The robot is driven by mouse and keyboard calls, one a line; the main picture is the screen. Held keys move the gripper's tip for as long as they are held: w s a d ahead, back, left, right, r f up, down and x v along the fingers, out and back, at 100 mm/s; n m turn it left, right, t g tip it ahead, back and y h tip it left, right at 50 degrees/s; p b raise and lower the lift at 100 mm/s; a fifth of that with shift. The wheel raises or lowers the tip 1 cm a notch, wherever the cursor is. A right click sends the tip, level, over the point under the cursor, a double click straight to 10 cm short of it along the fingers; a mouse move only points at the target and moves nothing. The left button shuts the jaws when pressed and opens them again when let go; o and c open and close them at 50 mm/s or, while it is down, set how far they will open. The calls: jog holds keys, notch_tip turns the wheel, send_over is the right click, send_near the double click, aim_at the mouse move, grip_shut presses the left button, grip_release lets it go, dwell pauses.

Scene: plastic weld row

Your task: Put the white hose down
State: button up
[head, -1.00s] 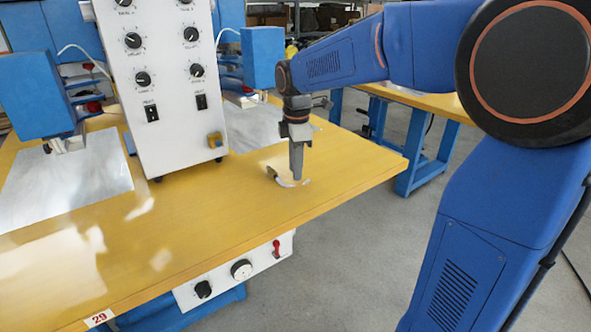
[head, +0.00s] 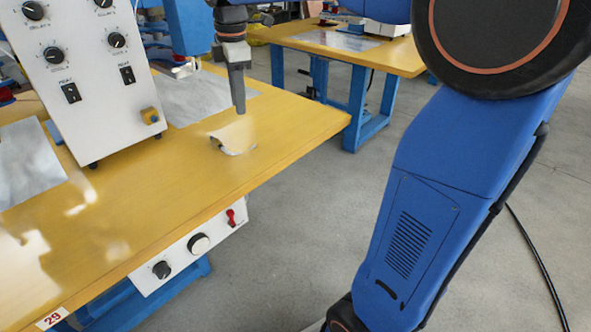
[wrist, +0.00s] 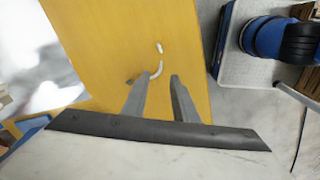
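The white hose (head: 239,151) lies curved on the yellow table top, near the table's right-hand edge. It also shows in the wrist view (wrist: 157,71), beyond the tips of my fingers and partly covered by the left finger. My gripper (head: 239,112) points down and is held above the hose, with a gap between its tips and the table. In the wrist view my two fingers (wrist: 163,78) stand apart with nothing between them.
A white control box (head: 85,80) with knobs and switches stands on the table at left. A grey metal sheet (head: 195,98) lies behind the hose. Another yellow table (head: 345,48) is behind, across open floor. The table's front right is clear.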

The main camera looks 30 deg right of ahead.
jog(key=s+d+f+m+t, duration=0.1)
jog(key=s+d+f+m, duration=0.1)
jog(key=s+f+m, duration=0.3)
jog(key=s+d+f+m+t, duration=0.1)
jog(key=s+f+m, duration=0.4)
jog(key=s, duration=0.8)
jog(key=s+d+f+m+t, duration=0.1)
jog(key=s+d+f+m, duration=0.2)
jog(key=s, duration=0.6)
notch_tip(320, 180, down, 2)
jog(key=m, duration=0.3)
jog(key=shift+s+m+t, duration=0.2)
jog(key=shift+m+t, duration=0.1)
jog(key=shift+t, duration=0.1)
